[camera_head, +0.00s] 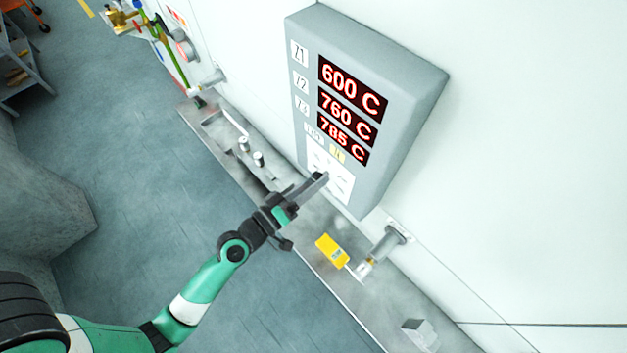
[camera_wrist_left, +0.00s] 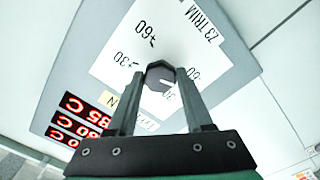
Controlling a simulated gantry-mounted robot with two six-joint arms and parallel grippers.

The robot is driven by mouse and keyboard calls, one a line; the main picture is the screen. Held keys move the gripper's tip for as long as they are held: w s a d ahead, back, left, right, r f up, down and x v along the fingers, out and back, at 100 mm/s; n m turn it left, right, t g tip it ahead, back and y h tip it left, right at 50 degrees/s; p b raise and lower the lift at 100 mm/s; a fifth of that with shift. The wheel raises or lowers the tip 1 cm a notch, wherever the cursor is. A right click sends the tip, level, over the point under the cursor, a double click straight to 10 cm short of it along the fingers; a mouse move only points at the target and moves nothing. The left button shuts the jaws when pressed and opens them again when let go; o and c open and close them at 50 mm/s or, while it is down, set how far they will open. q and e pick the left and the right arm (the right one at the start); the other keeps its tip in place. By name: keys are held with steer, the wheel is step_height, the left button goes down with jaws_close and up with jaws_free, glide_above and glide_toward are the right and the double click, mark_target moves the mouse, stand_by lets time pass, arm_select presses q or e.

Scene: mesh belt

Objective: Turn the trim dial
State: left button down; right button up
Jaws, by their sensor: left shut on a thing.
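The trim dial (camera_wrist_left: 160,75) is a dark faceted knob with a white pointer mark on a white scale plate (camera_wrist_left: 120,50) that reads "Z3 TRIM" with marks such as +30, +60, -30 and -60. My left gripper (camera_wrist_left: 160,88) has its two fingers on either side of the dial and is shut on it. In the head view my left gripper (camera_head: 322,180) reaches the lower part of the grey control box (camera_head: 415,85), hiding the dial. My right gripper is not in view.
The box's red displays (camera_head: 347,108) read 600 C, 760 C and 785 C. Below the box runs a metal ledge (camera_head: 305,260) with a yellow tag (camera_head: 332,251), a grey cylindrical fitting (camera_head: 385,245) and two small metal posts (camera_head: 258,158).

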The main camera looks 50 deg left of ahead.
arm_select(q)
steer(key=shift+n, duration=0.8)
steer(key=shift+c, duration=1.5)
jaws_free()
steer(key=s+b, duration=0.5)
steer(key=s, duration=0.6)
steer(key=shift+s+d+b, duration=0.25)
steer(key=shift+s+b, duration=0.05)
